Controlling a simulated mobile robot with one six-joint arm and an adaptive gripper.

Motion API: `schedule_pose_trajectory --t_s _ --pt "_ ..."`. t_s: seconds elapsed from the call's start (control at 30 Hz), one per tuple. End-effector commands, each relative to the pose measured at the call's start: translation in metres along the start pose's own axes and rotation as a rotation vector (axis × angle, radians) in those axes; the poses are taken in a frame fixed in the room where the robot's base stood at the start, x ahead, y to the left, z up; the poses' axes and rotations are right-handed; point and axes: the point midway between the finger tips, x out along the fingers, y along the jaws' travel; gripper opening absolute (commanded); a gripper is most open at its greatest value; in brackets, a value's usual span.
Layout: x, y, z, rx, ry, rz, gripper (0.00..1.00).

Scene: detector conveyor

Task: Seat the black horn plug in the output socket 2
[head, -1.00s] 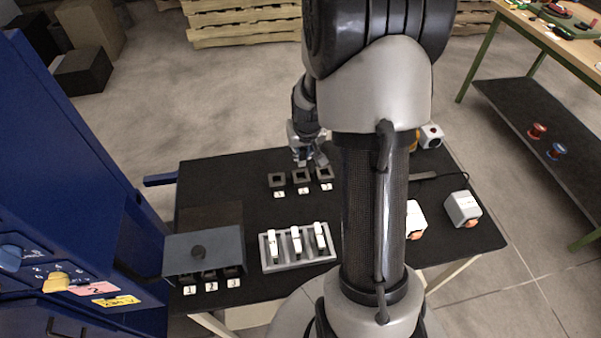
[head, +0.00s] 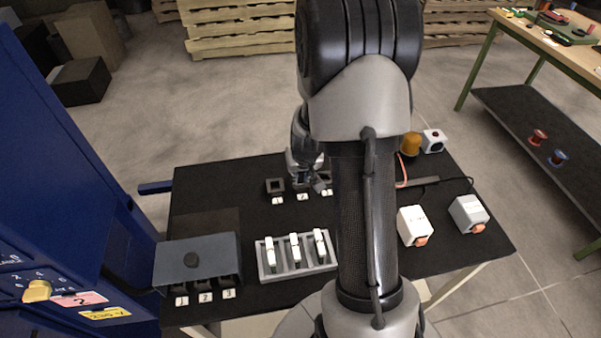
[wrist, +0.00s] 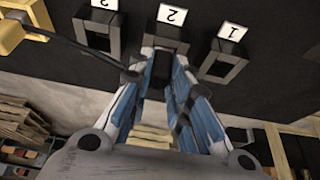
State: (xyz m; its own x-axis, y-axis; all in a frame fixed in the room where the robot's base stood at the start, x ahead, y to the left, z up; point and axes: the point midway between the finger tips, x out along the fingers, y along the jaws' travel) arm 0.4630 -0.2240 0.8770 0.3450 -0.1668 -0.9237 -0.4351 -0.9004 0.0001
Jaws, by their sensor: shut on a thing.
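My gripper (head: 310,180) is low over the back of the black table, at the middle of a row of square sockets. In the wrist view my gripper (wrist: 164,72) is shut, its fingertips at the output socket 2 (wrist: 166,57), the middle one, labelled 2. The black horn plug is mostly hidden between the fingers; a black cable (wrist: 85,50) runs to them from the left. I cannot tell how deep the plug sits in the socket. Socket 1 (wrist: 221,62) stands empty on one side, and another socket (wrist: 100,27) on the other.
A grey rack (head: 292,270) with white-topped pieces is at the front, beside a grey box (head: 200,258) with numbered slots. Two white boxes (head: 414,226) (head: 468,213) are on the right. An amber beacon (head: 411,145) and a small white box (head: 433,140) stand at the back right.

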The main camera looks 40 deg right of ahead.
Motion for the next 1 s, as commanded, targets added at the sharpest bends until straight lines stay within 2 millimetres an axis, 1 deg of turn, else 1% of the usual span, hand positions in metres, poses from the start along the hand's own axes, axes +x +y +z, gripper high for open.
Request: schedule_pose_trajectory --t_s 0.03,0.33,0.67,0.77,0.87,1.0 --pt "0.002 0.000 0.001 0.000 0.000 0.000 0.18" --pt "0.001 0.000 0.001 0.000 0.000 0.000 0.38" --pt "-0.001 0.000 0.000 0.000 0.000 0.000 0.38" --pt "-0.010 0.000 -0.002 -0.001 0.001 0.000 0.38" --pt "-0.028 0.000 -0.003 -0.001 0.002 0.000 0.38" --pt "-0.061 0.000 -0.004 -0.001 0.003 0.000 0.38"
